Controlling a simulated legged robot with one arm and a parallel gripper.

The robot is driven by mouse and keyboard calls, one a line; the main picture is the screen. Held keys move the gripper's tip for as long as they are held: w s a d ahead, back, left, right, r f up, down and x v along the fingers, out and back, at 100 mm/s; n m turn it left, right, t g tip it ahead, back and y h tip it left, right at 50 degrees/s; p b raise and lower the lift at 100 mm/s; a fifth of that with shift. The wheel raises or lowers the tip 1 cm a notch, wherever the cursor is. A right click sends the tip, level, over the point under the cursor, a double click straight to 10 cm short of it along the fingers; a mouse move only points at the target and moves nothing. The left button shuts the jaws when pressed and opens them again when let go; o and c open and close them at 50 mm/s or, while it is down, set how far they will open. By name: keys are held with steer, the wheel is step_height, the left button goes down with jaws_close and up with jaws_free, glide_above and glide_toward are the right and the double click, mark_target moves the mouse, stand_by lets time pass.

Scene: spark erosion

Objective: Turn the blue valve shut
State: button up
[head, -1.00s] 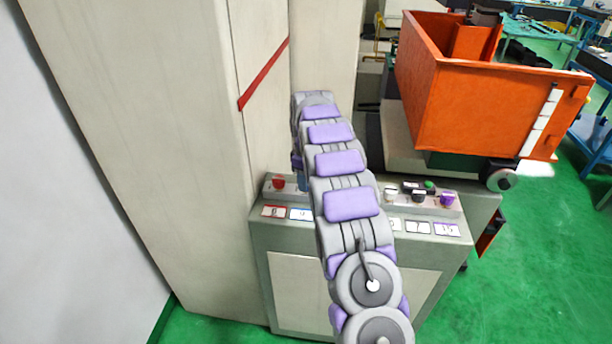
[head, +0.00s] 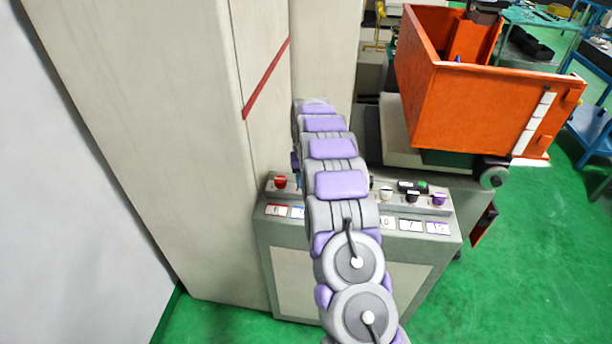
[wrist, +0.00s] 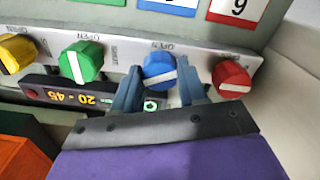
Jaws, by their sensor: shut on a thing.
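The blue valve (wrist: 160,72) is a round knob with a white bar, on the grey panel strip in the wrist view. The bar lies slanted, close to level in the picture. My gripper (wrist: 158,80) has one finger on each side of the knob and is shut on it. The fingers hide part of its lower sides. In the head view my arm covers the blue valve almost wholly, and my gripper is hidden behind the arm.
A red knob (wrist: 232,77) sits close right of my gripper, a green knob (wrist: 82,62) to the left, and a yellow knob (wrist: 17,53) further left. A display box (wrist: 75,97) lies below them. An orange bin (head: 480,95) stands right of the panel; a tall pale cabinet (head: 190,130) stands left.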

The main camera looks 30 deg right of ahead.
steer(key=m+p, duration=0.1)
steer(key=m, duration=0.1)
steer(key=m+p, duration=0.1)
steer(key=m, duration=0.2)
steer(key=shift+w+r, duration=0.15)
steer(key=shift+r, duration=0.05)
steer(key=shift+m, duration=0.4)
steer(key=o, duration=1.1)
steer(key=shift+f, duration=0.15)
steer(key=shift+c, duration=0.2)
step_height(320, 180, up, 17)
steer(key=p, duration=0.1)
